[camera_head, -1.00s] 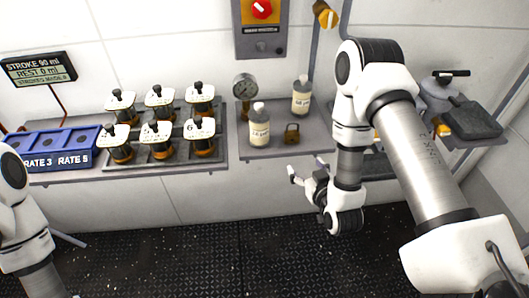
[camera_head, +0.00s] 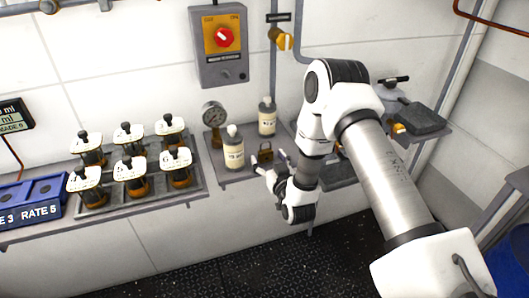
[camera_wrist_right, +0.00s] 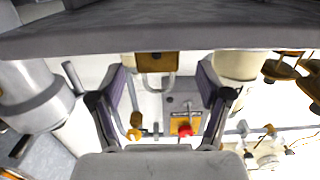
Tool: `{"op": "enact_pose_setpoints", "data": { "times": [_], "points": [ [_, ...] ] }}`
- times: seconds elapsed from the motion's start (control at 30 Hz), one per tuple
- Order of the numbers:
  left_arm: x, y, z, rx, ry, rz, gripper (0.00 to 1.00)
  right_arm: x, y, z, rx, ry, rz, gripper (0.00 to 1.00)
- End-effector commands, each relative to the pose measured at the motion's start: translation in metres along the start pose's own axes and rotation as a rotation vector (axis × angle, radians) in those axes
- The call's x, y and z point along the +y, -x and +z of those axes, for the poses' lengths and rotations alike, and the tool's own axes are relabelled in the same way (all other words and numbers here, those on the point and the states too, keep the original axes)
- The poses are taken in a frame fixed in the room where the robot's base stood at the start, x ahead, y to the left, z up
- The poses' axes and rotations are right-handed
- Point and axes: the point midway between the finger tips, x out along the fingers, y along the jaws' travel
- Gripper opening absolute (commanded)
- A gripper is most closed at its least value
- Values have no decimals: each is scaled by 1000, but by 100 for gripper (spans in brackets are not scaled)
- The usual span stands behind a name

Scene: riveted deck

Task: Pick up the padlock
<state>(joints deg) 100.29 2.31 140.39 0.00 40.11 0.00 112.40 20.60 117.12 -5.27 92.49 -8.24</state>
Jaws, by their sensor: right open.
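The small brass padlock (camera_head: 265,152) stands on the grey shelf, just right of the front white bottle in the head view. In the right wrist view, which appears upside down, the padlock (camera_wrist_right: 155,63) shows its brass body at the shelf edge with its grey shackle pointing down in the picture. My right gripper (camera_head: 270,164) is open and empty, just in front of the padlock at about shelf height. In the wrist view its two fingers (camera_wrist_right: 165,82) are spread to either side of the padlock, with no contact visible. My left gripper is out of view.
A white labelled bottle (camera_head: 233,149) stands close left of the padlock, and another bottle (camera_head: 267,117) stands behind. A pressure gauge (camera_head: 214,117) is at the back left. A tray (camera_head: 193,192) of several capped jars lies further left. A red-knobbed switch box (camera_head: 222,40) hangs above.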

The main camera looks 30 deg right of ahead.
Motion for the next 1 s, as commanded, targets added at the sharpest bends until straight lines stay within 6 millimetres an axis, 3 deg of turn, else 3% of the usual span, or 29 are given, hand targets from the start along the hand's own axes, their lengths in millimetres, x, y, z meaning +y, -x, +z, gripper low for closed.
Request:
{"op": "enact_pose_setpoints", "data": {
  "times": [0.1,0.3,0.4,0.5,0.83,1.0],
  "points": [
    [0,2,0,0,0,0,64,0,-12,0,0,1,1,77],
    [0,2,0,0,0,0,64,0,-13,1,-1,0,1,74],
    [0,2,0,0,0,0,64,0,-13,1,-1,0,1,38],
    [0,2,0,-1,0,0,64,0,-13,1,-1,0,1,10],
    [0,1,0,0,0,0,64,0,-12,0,-1,0,1,10],
    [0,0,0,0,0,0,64,0,-12,-10,0,-2,1,10]
  ]
}}
